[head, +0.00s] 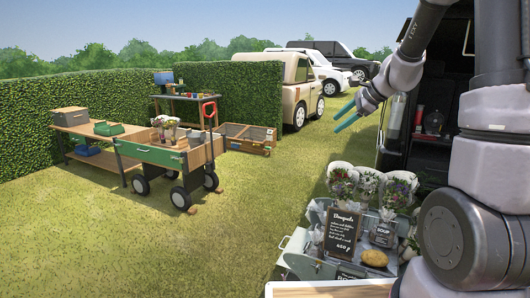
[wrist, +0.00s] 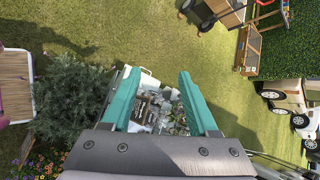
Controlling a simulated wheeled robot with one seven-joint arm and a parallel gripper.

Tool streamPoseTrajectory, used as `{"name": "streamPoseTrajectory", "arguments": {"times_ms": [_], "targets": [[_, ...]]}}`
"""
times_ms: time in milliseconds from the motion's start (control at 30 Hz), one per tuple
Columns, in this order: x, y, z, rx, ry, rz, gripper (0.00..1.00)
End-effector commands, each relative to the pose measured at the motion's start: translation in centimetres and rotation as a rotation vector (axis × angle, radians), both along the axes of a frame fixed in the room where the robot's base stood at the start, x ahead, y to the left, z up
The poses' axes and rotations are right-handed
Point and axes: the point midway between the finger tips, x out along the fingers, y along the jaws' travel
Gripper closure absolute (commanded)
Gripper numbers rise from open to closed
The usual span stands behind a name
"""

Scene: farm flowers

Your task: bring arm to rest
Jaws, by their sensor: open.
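My gripper (head: 346,117) is in the air at the upper right of the head view, its teal fingers pointing down and to the left. In the wrist view the two fingers of my gripper (wrist: 158,92) stand apart with nothing between them. Far below them, the stall with bouquets (wrist: 165,108) shows through the gap. My arm (head: 400,75) is raised and bent, well above the stall. The gripper touches nothing.
A flower stall with a chalkboard (head: 342,232) and bouquets (head: 395,192) stands close by at lower right. A dark open vehicle (head: 430,130) is behind my arm. A wheeled wooden cart (head: 160,153) and hedges (head: 60,120) are at left. The grass (head: 245,220) between is clear.

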Motion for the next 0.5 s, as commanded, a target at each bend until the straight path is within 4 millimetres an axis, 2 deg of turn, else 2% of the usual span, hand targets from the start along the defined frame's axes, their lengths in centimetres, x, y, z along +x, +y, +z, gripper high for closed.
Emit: {"name": "streamPoseTrajectory", "arguments": {"times_ms": [33, 200, 300, 500], "targets": [[-2.0, 0.7, 2.3, -0.048, -0.046, 0.070, 0.40], [-8.9, 2.2, 6.8, -0.233, -0.165, 0.300, 0.40], [-13.1, 2.6, 8.7, -0.357, -0.234, 0.425, 0.40], [-20.9, 2.0, 10.8, -0.632, -0.355, 0.646, 0.40]]}}
